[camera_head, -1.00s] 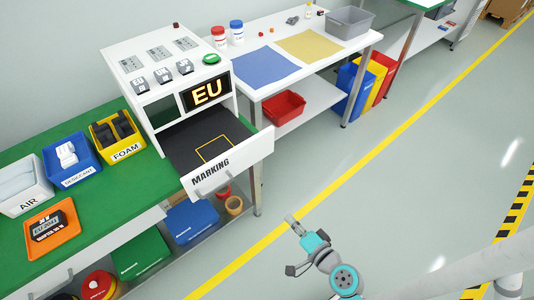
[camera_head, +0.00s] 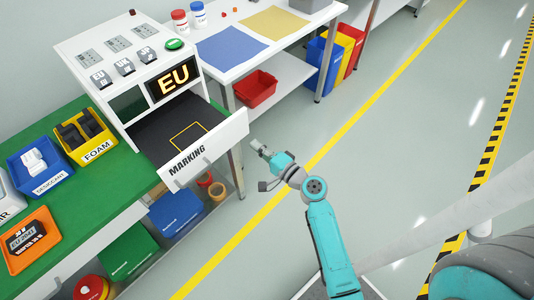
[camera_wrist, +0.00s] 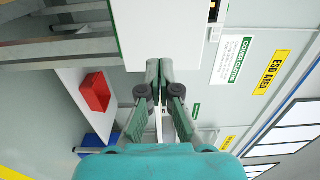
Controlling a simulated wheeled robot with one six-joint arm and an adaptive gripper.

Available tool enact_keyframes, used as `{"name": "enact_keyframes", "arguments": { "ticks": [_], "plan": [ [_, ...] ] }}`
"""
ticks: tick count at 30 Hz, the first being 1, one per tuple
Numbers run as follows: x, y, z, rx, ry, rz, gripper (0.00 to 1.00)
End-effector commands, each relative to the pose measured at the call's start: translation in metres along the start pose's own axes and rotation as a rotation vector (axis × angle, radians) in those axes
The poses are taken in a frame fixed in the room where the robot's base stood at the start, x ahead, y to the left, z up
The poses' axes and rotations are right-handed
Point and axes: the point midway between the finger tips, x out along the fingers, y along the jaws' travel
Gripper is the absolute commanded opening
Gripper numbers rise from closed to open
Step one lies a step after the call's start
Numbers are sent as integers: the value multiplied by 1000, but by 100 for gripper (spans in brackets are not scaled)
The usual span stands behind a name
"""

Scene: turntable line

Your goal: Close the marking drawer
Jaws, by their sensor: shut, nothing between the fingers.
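The marking drawer (camera_head: 207,150) is pulled out of the white marking machine (camera_head: 106,52). Its white front carries the word MARKING, and its dark inside with a yellow square outline is empty. My gripper (camera_head: 257,146) is in front of the drawer, just right of its front panel, with a small gap seen between them in the head view. In the wrist view my gripper's fingers (camera_wrist: 159,66) are together with nothing between them. A white panel fills the top middle of the wrist view; I cannot tell for certain whether it is the drawer front.
Blue desiccant (camera_head: 40,166), yellow foam (camera_head: 85,138) and orange (camera_head: 30,240) bins stand on the green bench at left. A red bin (camera_head: 256,88) sits on the shelf under the white table.

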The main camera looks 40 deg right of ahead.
Motion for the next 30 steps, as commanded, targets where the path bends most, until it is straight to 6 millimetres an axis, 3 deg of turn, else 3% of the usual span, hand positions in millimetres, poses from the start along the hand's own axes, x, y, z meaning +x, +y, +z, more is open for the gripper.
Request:
{"name": "enact_keyframes", "arguments": {
  "ticks": [6, 12, 30],
  "plan": [
    [40, -1, 1, -2, -2, -1, 0],
    [61, 0, 0, -1, -1, 0, 0],
    [72, 0, 0, -1, -1, 1, 0]
  ]
}}
